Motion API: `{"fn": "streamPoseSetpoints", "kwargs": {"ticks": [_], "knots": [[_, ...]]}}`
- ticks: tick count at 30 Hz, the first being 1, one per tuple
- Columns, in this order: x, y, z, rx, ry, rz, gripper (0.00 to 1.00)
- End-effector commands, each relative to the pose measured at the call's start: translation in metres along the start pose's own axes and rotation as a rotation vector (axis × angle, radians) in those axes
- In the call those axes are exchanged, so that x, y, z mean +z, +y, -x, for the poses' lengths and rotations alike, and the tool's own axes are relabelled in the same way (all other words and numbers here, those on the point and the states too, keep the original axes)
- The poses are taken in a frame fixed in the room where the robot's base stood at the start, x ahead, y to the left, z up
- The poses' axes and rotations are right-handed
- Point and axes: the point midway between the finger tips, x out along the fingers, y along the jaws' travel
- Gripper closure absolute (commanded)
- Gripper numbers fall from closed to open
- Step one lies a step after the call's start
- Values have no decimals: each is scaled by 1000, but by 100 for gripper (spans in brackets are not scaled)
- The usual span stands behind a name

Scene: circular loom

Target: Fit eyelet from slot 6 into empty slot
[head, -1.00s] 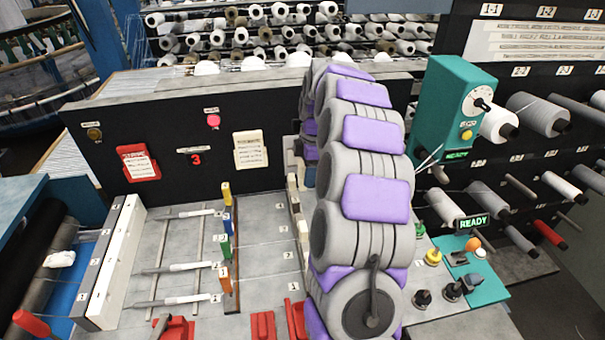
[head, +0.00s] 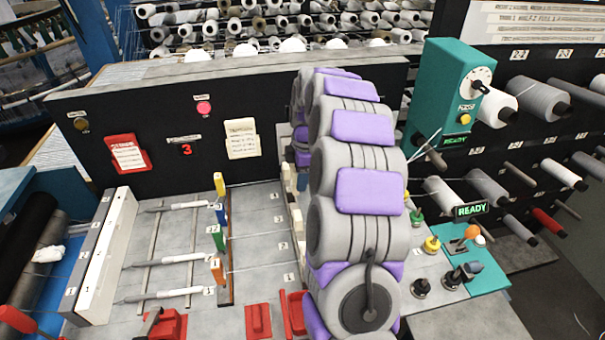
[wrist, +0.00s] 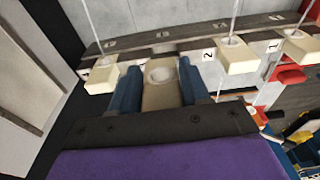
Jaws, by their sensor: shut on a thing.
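In the wrist view, my gripper (wrist: 162,88) has its two blue fingers shut on a cream eyelet block (wrist: 160,94) with a round white hole. The held eyelet is close to a dark rail (wrist: 185,38) with numbered labels. I cannot tell whether it touches the rail. Other cream eyelets sit along the rail, one to the left (wrist: 101,77) and two to the right (wrist: 237,56), (wrist: 298,46), with pale threads running up from them. The label 2 shows just right of the held eyelet. In the head view, my arm hides the gripper and most of the eyelet row.
A teal control box (head: 450,95) and a teal button panel (head: 470,270) stand right of my arm. Yellow, blue, green and orange pieces (head: 218,240) stand on the grey bed at left. Red parts (head: 258,320) lie near the front. A black back panel (head: 200,125) closes the bed.

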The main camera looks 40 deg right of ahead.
Motion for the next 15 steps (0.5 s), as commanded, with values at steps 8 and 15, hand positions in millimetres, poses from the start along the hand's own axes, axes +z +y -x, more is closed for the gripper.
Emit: {"fn": "streamPoseSetpoints", "kwargs": {"ticks": [8, 15], "knots": [[-4, -2, 0, 1, -1, 3, 91], [-4, -2, -2, 2, 2, 2, 91]]}}
